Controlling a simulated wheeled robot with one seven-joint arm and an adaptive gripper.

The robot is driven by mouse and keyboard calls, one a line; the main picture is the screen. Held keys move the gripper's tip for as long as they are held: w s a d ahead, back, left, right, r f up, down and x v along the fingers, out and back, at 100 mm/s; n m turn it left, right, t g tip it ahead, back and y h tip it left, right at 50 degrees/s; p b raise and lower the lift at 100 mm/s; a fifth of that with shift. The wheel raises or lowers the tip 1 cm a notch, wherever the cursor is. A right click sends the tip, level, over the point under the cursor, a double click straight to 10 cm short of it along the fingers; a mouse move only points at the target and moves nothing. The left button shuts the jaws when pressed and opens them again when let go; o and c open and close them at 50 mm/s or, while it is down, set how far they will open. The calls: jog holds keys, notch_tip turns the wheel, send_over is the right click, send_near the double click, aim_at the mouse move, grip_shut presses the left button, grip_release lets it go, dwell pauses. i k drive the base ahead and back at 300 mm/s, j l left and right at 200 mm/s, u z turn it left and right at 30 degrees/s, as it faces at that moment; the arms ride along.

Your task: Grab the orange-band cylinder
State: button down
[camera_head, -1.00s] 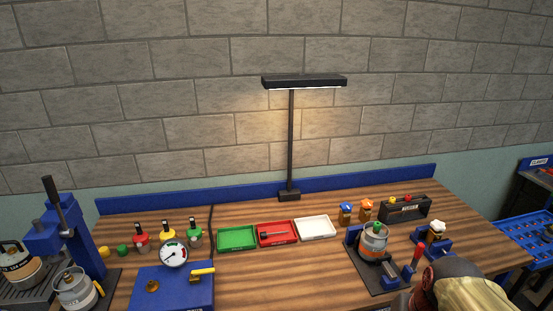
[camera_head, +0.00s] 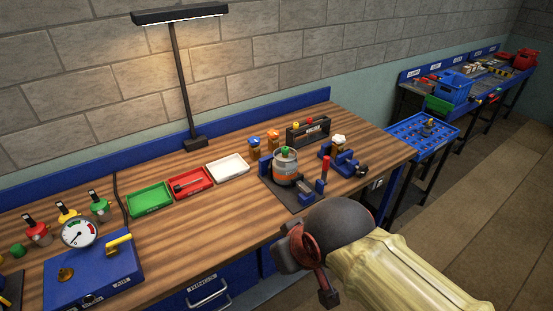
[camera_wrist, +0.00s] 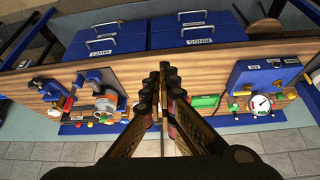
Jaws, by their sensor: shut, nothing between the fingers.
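The orange-band cylinder (camera_head: 285,168) is grey with an orange band and a green top. It stands upright in a blue fixture (camera_head: 264,165) on a dark plate near the right end of the bench. In the wrist view, which looks upside down, it is small and on the left (camera_wrist: 106,104). My gripper (camera_wrist: 168,72) is shut and empty in the middle of the wrist view, apart from the cylinder. In the head view my arm's end is in front of the bench edge, below and right of the cylinder; its fingertips are not clear there.
Beside the cylinder are a blue clamp (camera_head: 346,163), a red-handled post (camera_head: 322,171) and a black holder (camera_head: 308,132). Green (camera_head: 150,199), red (camera_head: 190,182) and white (camera_head: 228,167) trays lie left. A blue gauge box (camera_head: 92,277) stands further left. The floor at right is clear.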

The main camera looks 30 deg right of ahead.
aim_at(285, 168)
jog(key=i+l+z, duration=0.15)
jog(key=z, duration=0.35)
jog(key=i+l+z, duration=0.15)
jog(key=z, duration=0.35)
jog(key=i+l+z, duration=0.2)
jog(key=z, duration=0.3)
